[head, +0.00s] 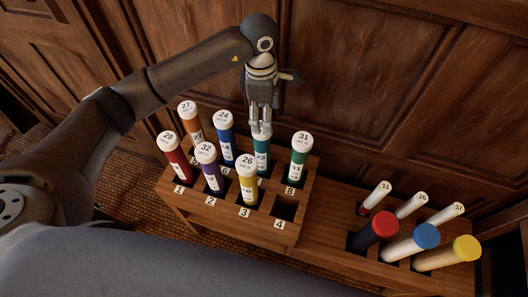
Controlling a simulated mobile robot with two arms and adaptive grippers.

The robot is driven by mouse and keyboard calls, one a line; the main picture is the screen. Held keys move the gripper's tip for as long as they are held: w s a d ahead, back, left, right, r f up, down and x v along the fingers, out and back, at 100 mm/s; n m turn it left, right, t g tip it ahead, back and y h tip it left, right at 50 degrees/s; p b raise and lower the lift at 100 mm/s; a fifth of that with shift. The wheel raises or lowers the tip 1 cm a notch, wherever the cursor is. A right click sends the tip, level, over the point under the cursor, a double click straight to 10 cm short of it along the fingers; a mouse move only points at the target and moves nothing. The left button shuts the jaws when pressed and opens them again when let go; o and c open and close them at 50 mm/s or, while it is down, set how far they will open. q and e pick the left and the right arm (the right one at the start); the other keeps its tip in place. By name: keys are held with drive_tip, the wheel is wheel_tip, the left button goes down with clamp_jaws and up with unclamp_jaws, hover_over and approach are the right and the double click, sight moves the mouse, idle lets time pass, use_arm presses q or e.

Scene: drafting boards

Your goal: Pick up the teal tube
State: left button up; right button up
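The teal tube (262,152) stands upright in the back row of the wooden rack (250,222), between the blue tube (225,142) and the green tube (299,160). My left gripper (261,130) points down right over the teal tube, with its fingertips at the tube's top. The fingers hide most of its cap, and I cannot tell whether they are closed on it. The tube's lower part is inside the rack, partly behind the yellow tube (248,185). My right gripper is not in view.
Orange (190,118), red (174,152) and purple (211,175) tubes stand close by in the rack. Slot 4 (285,207) is empty. To the right, slim white tubes (411,206) and wider capped rolls (411,242) stand in the wood. A panelled wooden wall (400,90) rises behind.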

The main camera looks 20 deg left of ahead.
use_arm(q)
drive_tip(key=shift+w+a+f+y, duration=0.1)
drive_tip(key=shift+a+f+y, duration=0.1)
drive_tip(key=shift+a, duration=0.2)
drive_tip(key=shift+w+a+f+y, duration=0.1)
drive_tip(key=shift+a+f, duration=0.05)
drive_tip(key=shift+a, duration=0.25)
wheel_tip(320, 180, down, 4)
drive_tip(key=shift+s+d+r+p, duration=0.1)
drive_tip(key=shift+r+p, duration=0.05)
drive_tip(key=shift+p, duration=0.15)
drive_tip(key=shift+d+f+p, duration=0.2)
drive_tip(key=shift+f+p, duration=0.4)
drive_tip(key=shift+f, duration=2.4)
drive_tip(key=c, duration=1.5)
drive_tip(key=shift+r, duration=0.1)
